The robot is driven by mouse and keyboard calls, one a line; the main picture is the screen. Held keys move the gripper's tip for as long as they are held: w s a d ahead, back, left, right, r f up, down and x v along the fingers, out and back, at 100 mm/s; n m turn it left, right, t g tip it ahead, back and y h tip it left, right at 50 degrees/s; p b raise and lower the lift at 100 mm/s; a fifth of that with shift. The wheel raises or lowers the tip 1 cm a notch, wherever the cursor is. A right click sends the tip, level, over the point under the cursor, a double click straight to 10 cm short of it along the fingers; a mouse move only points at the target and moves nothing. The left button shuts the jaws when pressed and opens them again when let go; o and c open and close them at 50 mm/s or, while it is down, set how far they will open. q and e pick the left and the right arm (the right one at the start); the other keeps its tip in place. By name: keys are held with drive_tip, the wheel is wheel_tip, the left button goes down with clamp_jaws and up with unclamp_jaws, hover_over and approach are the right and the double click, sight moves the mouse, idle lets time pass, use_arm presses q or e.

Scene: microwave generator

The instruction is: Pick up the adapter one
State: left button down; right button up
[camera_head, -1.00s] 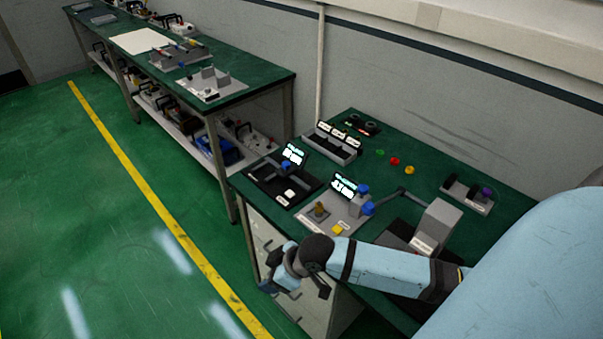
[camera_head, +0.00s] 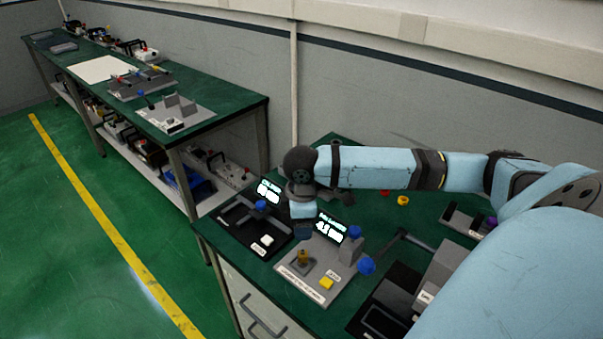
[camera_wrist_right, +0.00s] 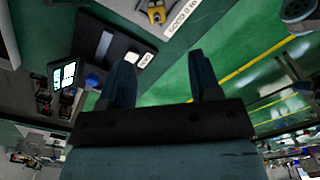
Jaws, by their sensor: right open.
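My right gripper (camera_head: 303,230) hangs over the table between two display devices, and it also shows in the wrist view (camera_wrist_right: 163,60), open with nothing between its fingers. I cannot tell which item is adapter one; no label naming it is readable. A small brass piece (camera_head: 303,257) stands on the grey device's plate, and it also shows at the top of the wrist view (camera_wrist_right: 156,12). A red ring (camera_head: 385,192) and a yellow ring (camera_head: 403,200) lie behind my right arm. The labelled rack at the back is hidden by that arm. My left gripper is not in view.
The black device (camera_head: 238,222) with a display and white button (camera_head: 267,240) stands left of the gripper. The grey device (camera_head: 325,280) with blue knobs stands to the right. A grey holder (camera_head: 465,222) is at the right. A long bench (camera_head: 235,108) runs along the wall.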

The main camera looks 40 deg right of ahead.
sight(303, 251)
drive_tip(key=f, duration=0.7)
drive_tip(key=shift+s+a, duration=0.15)
drive_tip(key=shift+s, duration=0.05)
drive_tip(key=shift+w+d+f+p, duration=0.1)
drive_tip(key=shift+f+p, duration=0.05)
drive_tip(key=shift+f, duration=0.85)
drive_tip(key=shift+w+d+f+p, duration=0.1)
drive_tip(key=shift+d+f, duration=0.05)
drive_tip(key=shift+f, duration=0.9)
drive_tip(key=shift+w+d+f+p, duration=0.1)
drive_tip(key=shift+f+p, duration=0.05)
drive_tip(key=shift+f, duration=0.85)
clamp_jaws()
